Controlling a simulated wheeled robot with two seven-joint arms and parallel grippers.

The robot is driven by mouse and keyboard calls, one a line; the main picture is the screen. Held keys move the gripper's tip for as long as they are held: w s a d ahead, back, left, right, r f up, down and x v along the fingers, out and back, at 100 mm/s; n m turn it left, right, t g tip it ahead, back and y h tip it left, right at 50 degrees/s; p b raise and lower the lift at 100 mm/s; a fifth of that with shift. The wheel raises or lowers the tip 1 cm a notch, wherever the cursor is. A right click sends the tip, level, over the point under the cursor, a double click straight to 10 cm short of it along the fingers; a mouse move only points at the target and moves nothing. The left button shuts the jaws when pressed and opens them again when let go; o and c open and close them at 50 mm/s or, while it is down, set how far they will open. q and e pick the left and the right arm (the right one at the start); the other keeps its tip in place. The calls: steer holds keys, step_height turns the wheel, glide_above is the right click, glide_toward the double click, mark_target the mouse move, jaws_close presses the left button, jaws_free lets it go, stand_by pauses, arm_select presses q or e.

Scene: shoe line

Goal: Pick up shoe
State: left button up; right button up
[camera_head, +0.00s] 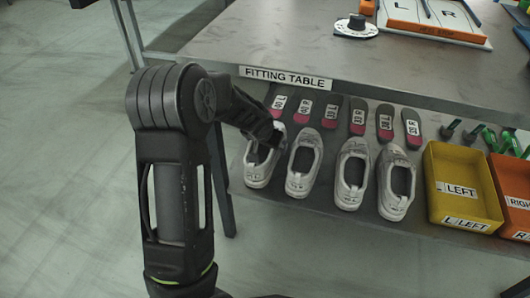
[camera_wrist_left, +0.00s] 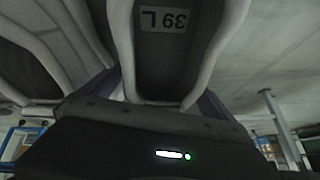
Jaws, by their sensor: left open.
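Several white-grey shoes stand in a row on the lower shelf in the head view. My left gripper (camera_head: 268,134) reaches down over the leftmost shoe (camera_head: 257,178) and covers part of its far end. In the left wrist view this shoe (camera_wrist_left: 208,58) fills the top middle, with a "39 L" label inside its opening. My left gripper's fingers (camera_wrist_left: 160,98) are open, one on either side of the shoe's near end. Whether they touch it I cannot tell. A neighbouring shoe (camera_wrist_left: 45,40) is close at the left. My right gripper is not in view.
The fitting table (camera_head: 330,45) overhangs the shelf (camera_head: 300,225). Several labelled insoles (camera_head: 357,118) lie behind the shoes. A yellow LEFT bin (camera_head: 461,208) and an orange RIGHT bin (camera_head: 514,215) stand at the right. A table leg (camera_head: 221,180) is close left of the leftmost shoe.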

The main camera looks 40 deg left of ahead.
arm_select(q)
steer(key=shift+c, duration=0.6)
steer(key=c, duration=1.3)
steer(key=shift+c, duration=0.5)
steer(key=shift+r, duration=0.25)
